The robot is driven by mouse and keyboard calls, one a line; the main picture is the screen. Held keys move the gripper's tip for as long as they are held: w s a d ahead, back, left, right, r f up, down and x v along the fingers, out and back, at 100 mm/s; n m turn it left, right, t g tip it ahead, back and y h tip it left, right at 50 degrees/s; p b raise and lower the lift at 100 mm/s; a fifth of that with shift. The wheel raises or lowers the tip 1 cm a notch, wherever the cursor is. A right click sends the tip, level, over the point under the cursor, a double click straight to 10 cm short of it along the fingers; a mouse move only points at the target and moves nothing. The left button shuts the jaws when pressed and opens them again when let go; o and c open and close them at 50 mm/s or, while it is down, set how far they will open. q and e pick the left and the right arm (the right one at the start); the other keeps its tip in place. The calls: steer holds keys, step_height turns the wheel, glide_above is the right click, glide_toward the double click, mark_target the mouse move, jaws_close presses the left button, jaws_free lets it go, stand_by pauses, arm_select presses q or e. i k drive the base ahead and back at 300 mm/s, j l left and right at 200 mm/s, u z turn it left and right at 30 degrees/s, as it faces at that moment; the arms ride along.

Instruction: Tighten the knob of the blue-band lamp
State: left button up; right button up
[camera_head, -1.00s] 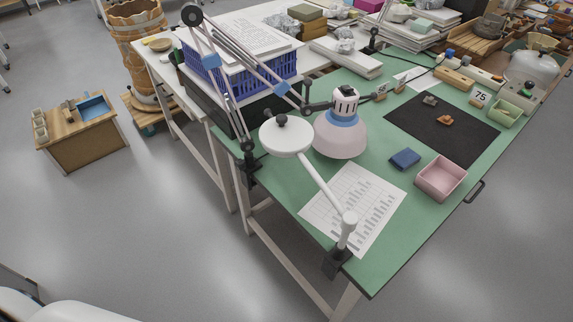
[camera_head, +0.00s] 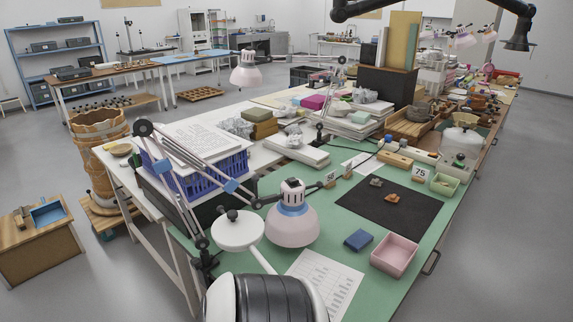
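The blue-band lamp (camera_head: 291,226) hangs over the near left of the green table, with a pale pink shade and a blue ring around its neck. Its sprung arm (camera_head: 186,160) has blue clips and a clamp (camera_head: 205,262) at the table's left edge. A small dark joint (camera_head: 257,203) sits beside the lamp head; I cannot tell whether this is the knob or how tight it is.
A pink tray (camera_head: 395,256), blue block (camera_head: 358,240) and printed sheet (camera_head: 328,283) lie near the lamp. A black mat (camera_head: 390,206) holds sherds. A blue crate (camera_head: 206,182) with papers stands behind the lamp arm. Grey floor (camera_head: 90,285) is free at left.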

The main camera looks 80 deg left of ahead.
mark_target(196, 263)
steer(key=k+j+z, duration=0.3)
steer(key=k+j, duration=0.3)
steer(key=j, duration=0.3)
steer(key=k+j+z, duration=0.25)
steer(key=k+j, duration=0.45)
steer(key=j, duration=0.1)
